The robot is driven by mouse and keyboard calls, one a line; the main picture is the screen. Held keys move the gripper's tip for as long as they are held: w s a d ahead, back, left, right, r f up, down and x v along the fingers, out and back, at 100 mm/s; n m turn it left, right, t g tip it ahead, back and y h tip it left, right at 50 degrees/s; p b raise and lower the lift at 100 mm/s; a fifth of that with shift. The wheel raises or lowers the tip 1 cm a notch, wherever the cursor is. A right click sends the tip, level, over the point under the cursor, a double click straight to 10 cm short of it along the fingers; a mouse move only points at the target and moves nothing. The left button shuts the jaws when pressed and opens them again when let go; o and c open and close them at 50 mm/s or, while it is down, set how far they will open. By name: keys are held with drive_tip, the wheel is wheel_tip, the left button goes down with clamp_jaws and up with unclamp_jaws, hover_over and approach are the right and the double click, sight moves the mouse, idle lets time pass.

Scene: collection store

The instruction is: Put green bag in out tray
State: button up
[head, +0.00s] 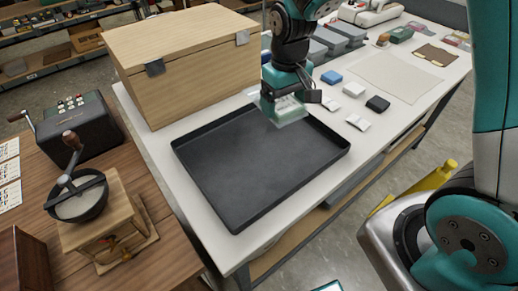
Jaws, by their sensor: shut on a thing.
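The black tray (222,196) lies on the white table in the head view, flat and with a low rim. My gripper (287,104) points down over the tray's far end, shut on a pale green bag (293,116). The bag hangs below the jaws at the tray's far rim. I cannot tell whether it touches the tray. The gripper hides part of the bag and of the rim behind it. The visible tray floor is empty.
A wooden box (195,70) stands left behind the tray. Blue (331,77), white (354,89) and black (377,104) small items and a white packet (358,122) lie to the right. A coffee grinder (100,215) stands on the brown table at left.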

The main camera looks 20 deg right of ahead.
wheel_tip(320, 180, up, 4)
drive_tip(key=n, duration=0.1)
hover_over(269, 159)
drive_tip(key=shift+w+d+r, duration=0.1)
drive_tip(key=shift+d, duration=0.1)
drive_tip(key=shift+a, duration=0.2)
drive_tip(key=f+p, duration=0.2)
drive_tip(key=f, duration=1.7)
drive_tip(key=shift+s, duration=0.2)
drive_tip(key=shift+f, duration=0.1)
drive_tip(key=o, duration=0.8)
wheel_tip(269, 159, up, 14)
drive_tip(key=b, duration=0.2)
drive_tip(key=s+a+r+n+y, duration=0.1)
drive_tip(key=s+r, duration=0.3)
drive_tip(key=s, duration=0.2)
drive_tip(key=s+a+r+n+y, duration=0.1)
drive_tip(key=s+r, duration=0.3)
drive_tip(key=s, duration=0.3)
drive_tip(key=s+a+r+n+y, duration=0.1)
drive_tip(key=s+a+r+y, duration=0.1)
drive_tip(key=s+r, duration=0.3)
drive_tip(key=shift+s+n, duration=0.4)
drive_tip(key=shift+s, duration=0.5)
